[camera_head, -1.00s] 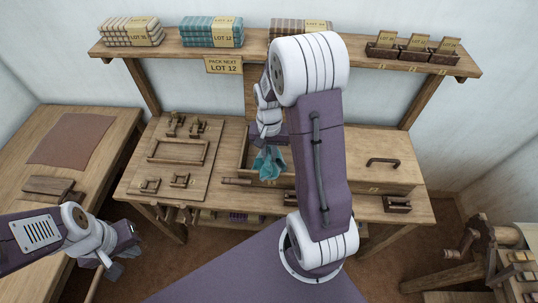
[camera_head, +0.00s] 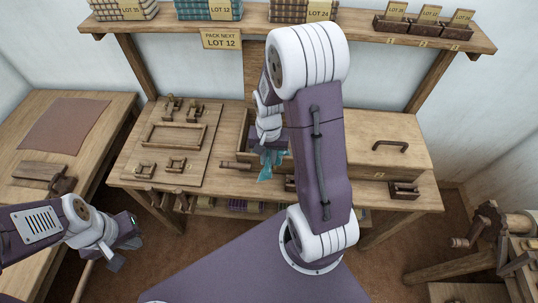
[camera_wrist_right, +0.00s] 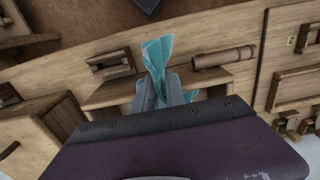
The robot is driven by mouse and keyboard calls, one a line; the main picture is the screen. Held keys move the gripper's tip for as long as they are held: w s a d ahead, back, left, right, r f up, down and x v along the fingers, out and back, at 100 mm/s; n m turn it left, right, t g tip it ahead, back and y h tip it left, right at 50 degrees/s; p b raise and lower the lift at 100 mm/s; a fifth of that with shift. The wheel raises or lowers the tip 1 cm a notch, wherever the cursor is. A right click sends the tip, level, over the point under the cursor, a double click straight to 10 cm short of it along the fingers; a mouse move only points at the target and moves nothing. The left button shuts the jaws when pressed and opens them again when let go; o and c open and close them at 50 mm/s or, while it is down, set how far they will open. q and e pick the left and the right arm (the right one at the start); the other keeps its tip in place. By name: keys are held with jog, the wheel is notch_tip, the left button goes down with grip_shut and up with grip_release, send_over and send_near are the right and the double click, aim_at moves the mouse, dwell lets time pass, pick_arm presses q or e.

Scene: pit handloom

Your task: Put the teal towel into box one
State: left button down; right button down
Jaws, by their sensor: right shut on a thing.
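The teal towel (camera_head: 266,170) hangs crumpled from my right gripper (camera_head: 270,150), which is shut on it. In the right wrist view the towel (camera_wrist_right: 158,52) sticks out past both fingers (camera_wrist_right: 160,88). It is over the front part of an open wooden box (camera_head: 243,148) on the bench, left of a closed box (camera_head: 395,160) marked 2. No number shows on the open box; my right arm hides much of it. I cannot tell whether the towel touches the box. My left gripper (camera_head: 127,252) is open and empty at lower left, away from the bench.
A shelf (camera_head: 275,30) over the bench carries folded cloth stacks and small card racks (camera_head: 425,27). A sign (camera_head: 221,39) reads "PACK NEXT LOT 12". A board with wooden fittings (camera_head: 172,140) lies left of the open box. A side table (camera_head: 25,150) stands at left.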

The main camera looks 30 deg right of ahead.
jog(key=c, duration=1.3)
grip_release()
jog(key=shift+w+d, duration=0.1)
jog(key=o, duration=0.6)
jog(key=shift+o, duration=0.2)
jog(key=o, duration=0.4)
notch_tip(320, 180, up, 6)
jog(key=p, duration=0.5)
jog(key=shift+f, duration=0.25)
